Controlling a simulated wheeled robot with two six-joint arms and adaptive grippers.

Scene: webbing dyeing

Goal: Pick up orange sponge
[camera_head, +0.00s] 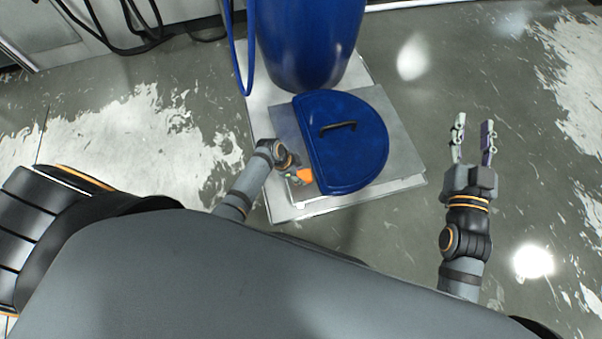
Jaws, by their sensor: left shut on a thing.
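The orange sponge (305,176) shows as a small orange patch at the left front edge of a blue half-round lid. My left gripper (296,171) is at the sponge and shut on it; the fingers are small and partly hidden beside the lid. My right gripper (473,140) is open and empty, out over the floor to the right.
The blue lid (360,160) with a dark handle (338,127) lies on a grey metal platform (405,150). A large blue barrel (308,45) stands behind it, with a blue hose (238,60) at its left. The floor at right is clear.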

